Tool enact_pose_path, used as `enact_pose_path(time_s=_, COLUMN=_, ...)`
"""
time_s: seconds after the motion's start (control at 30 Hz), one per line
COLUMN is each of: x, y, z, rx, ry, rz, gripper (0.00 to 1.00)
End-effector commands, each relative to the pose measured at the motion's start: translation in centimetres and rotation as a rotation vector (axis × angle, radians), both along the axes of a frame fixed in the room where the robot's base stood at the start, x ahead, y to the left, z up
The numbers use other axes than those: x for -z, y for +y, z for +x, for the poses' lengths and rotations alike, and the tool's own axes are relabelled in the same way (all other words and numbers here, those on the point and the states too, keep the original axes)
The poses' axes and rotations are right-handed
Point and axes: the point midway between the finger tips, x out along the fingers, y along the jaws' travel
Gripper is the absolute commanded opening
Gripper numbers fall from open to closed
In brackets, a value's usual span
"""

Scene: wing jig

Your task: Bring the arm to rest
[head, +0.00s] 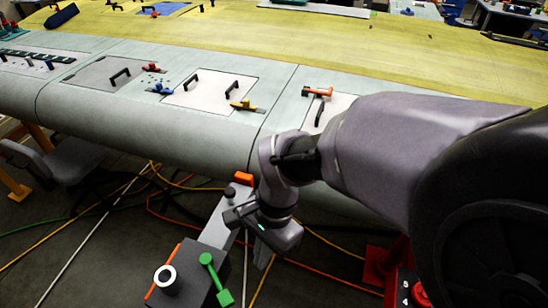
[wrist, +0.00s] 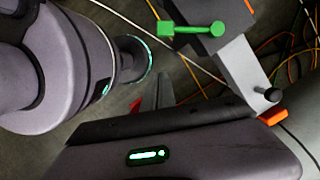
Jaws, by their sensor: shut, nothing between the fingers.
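My arm (head: 380,145) reaches in from the right in the head view and bends down at the wrist, in front of the wing's edge. My gripper (wrist: 163,78) shows in the wrist view as narrow grey fingers, close together, with nothing between them. In the head view the fingers are mostly hidden by the wrist. The gripper hangs in free air, apart from the wing.
The pale green and yellow wing (head: 430,60) spans the view behind the arm, with panels, black handles and coloured clamps. An orange block (head: 243,178) tops the stand's grey bar. Orange and green cables cross the floor. A red piece (head: 380,265) stands at lower right. A grey chair-like object (head: 55,160) is at left.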

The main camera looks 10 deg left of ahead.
Motion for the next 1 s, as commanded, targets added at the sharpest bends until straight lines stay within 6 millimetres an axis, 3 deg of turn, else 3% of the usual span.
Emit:
enact_pose_path(time_s=0.43, x=0.0, y=0.0, z=0.0, rx=0.0, ry=-0.001, rz=0.0, gripper=0.0)
enact_pose_path(time_s=0.5, x=-0.3, y=-0.8, z=0.4, rx=-0.002, ry=-0.031, rz=0.017, gripper=0.0)
enact_pose_path(time_s=0.57, x=-1.0, y=-2.6, z=1.0, rx=-0.014, ry=-0.104, rz=0.051, gripper=0.0)
enact_pose_path(time_s=0.63, x=-2.1, y=-6.0, z=1.4, rx=-0.042, ry=-0.242, rz=0.093, gripper=0.0)
enact_pose_path(time_s=0.8, x=-3.5, y=-13.7, z=-0.1, rx=-0.126, ry=-0.579, rz=0.07, gripper=0.0)
enact_pose_path(time_s=0.9, x=-3.6, y=-16.0, z=-1.2, rx=-0.165, ry=-0.697, rz=0.02, gripper=0.0)
enact_pose_path(time_s=1.0, x=-3.9, y=-17.0, z=-1.7, rx=-0.185, ry=-0.746, rz=-0.009, gripper=0.0)
